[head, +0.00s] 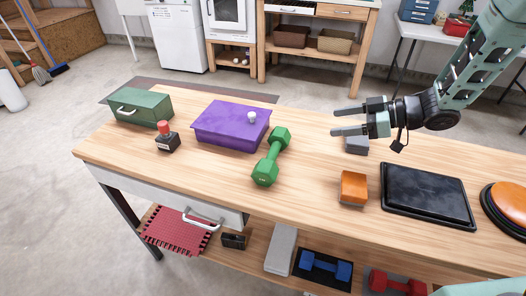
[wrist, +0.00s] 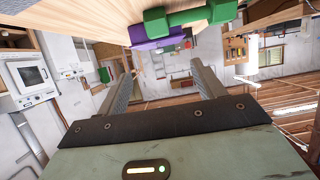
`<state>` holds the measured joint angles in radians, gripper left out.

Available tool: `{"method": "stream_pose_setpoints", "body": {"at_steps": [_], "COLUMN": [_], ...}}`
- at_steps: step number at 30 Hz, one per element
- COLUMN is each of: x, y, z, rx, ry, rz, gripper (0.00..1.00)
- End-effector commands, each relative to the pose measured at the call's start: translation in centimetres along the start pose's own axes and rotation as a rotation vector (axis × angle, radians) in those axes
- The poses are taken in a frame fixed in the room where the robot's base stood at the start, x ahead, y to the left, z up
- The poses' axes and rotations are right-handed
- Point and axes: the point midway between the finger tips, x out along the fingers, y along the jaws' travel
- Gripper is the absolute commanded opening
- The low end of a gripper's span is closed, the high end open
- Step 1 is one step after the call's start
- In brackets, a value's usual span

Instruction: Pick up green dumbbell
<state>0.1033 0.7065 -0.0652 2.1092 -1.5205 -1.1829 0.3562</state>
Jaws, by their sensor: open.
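The green dumbbell (head: 272,157) lies on the wooden table in the head view, just right of and touching or close beside the purple box. It also shows at the top of the wrist view (wrist: 188,18). My gripper (head: 334,122) is open and empty, above the table to the right of the dumbbell, with its fingers pointing left. In the wrist view my two fingers (wrist: 166,84) are spread with nothing between them.
A grey block (head: 357,145), an orange block (head: 353,188), a black tray (head: 427,195) and an orange disc (head: 509,202) lie right. Blue (head: 325,266) and red (head: 397,284) dumbbells are below.

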Motion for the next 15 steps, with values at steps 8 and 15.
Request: {"method": "stream_pose_setpoints", "body": {"at_steps": [8, 15], "x": [5.8, 10.0], "y": [-0.2, -0.1], "z": [0.0, 0.0], "rx": [-0.001, 0.000], "ry": [0.000, -0.001], "rz": [-0.007, -0.003], "gripper": [0.68, 0.68]}}
